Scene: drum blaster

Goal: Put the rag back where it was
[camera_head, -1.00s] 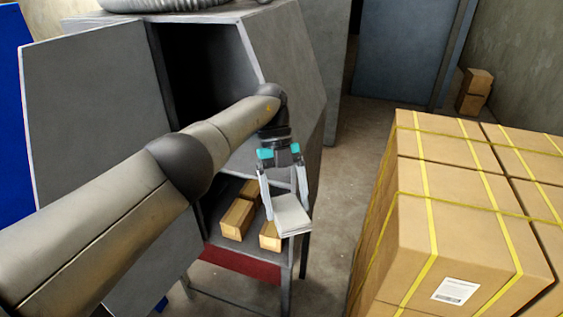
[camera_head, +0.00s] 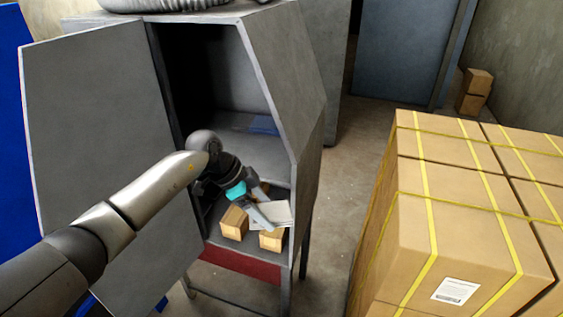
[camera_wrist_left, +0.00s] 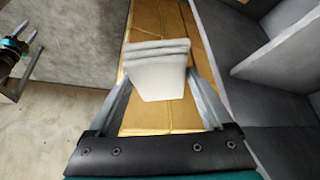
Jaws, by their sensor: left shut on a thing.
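The rag (camera_head: 276,214) is a pale grey folded cloth. My left gripper (camera_head: 266,216) is shut on it.
The grey cabinet (camera_head: 312,90) stands with its door (camera_head: 90,110) open to the left. Small tan boxes (camera_head: 234,222) lie on its lower shelf. A blue flat thing (camera_head: 264,125) lies on the upper shelf. Strapped cartons (camera_head: 440,225) stand right, with clear floor between.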

